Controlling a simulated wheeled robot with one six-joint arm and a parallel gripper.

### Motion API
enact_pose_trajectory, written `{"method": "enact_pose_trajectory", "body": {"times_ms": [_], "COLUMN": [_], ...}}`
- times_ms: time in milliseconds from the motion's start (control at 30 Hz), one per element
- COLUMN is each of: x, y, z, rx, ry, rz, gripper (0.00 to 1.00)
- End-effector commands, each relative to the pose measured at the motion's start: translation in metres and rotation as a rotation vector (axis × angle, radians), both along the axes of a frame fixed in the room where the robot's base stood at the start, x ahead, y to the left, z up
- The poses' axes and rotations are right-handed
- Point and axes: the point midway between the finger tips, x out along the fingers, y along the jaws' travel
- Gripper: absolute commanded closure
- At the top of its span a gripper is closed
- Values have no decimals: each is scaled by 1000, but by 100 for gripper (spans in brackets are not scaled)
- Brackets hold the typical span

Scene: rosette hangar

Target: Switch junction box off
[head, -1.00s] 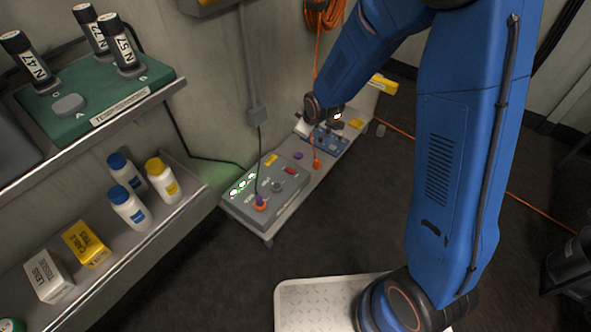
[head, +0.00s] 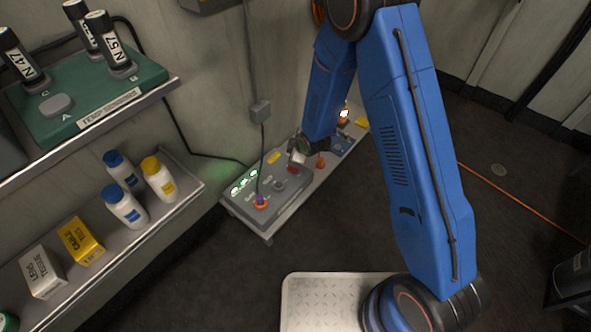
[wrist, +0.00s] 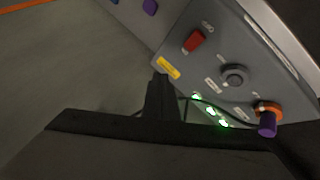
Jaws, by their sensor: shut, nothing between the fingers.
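A grey box (head: 268,205), which I take for the junction box, sits on a low shelf along the wall; its labels are too small to read. Three lamps (head: 243,183) on it glow green. My gripper (head: 297,160) is above the back right part of the box, close to the red switch. In the wrist view my gripper (wrist: 162,82) is shut and empty, pointing near a yellow label (wrist: 168,68). Contact with the box cannot be told.
An orange plug (head: 320,161) stands between the boxes. At left, shelves hold bottles (head: 126,207), cartons (head: 80,242) and a green panel (head: 95,100). The floor in front is clear.

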Motion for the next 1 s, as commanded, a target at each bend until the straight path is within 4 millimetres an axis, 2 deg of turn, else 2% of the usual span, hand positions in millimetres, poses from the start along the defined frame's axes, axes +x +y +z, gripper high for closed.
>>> {"method": "enact_pose_trajectory", "body": {"times_ms": [467, 1000], "x": [0, -6], "y": [0, -7], "z": [-5, -63], "rx": [0, -1], "ry": [1, 2], "rz": [1, 0], "gripper": [100, 100]}}
